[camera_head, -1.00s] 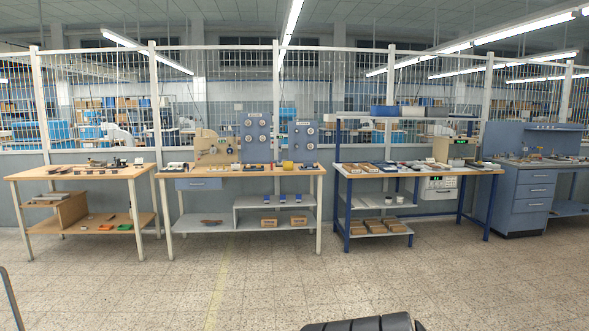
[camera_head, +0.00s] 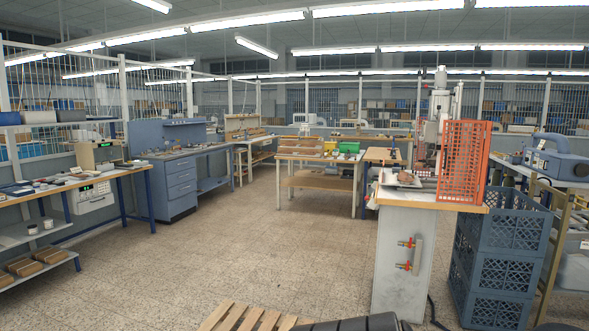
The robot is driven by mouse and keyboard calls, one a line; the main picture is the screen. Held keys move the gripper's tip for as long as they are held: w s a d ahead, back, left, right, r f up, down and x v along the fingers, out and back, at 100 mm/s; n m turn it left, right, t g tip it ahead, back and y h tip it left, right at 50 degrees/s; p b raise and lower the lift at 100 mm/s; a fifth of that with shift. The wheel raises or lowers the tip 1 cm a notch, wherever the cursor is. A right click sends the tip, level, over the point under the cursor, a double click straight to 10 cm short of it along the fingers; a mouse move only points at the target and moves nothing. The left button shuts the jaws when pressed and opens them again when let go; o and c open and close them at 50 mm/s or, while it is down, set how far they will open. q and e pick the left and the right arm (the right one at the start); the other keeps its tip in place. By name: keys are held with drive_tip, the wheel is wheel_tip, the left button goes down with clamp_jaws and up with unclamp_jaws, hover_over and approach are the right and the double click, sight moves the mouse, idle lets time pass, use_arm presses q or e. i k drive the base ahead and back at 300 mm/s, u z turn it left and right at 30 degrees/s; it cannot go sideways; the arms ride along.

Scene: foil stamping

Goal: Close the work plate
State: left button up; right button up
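No work plate can be made out clearly at this distance. A grey press-like machine (camera_head: 437,122) stands on a pedestal bench (camera_head: 402,262) at the right of the head view. An orange mesh guard (camera_head: 464,160) stands at its right side and hides part of it. A small light-coloured piece (camera_head: 402,179) lies on the bench top at the machine's left; I cannot tell what it is. Neither of my grippers is in view.
Blue-grey crates (camera_head: 497,262) are stacked right of the pedestal. A wooden pallet (camera_head: 248,318) lies on the floor at the bottom. A blue cabinet bench (camera_head: 175,185) and a blue-legged table (camera_head: 75,183) line the left. The floor (camera_head: 255,245) between is clear.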

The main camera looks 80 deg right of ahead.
sight(388, 179)
drive_tip(key=z, duration=0.45)
drive_tip(key=i, duration=5.5)
drive_tip(key=z, duration=3.1)
drive_tip(key=i, duration=4.3)
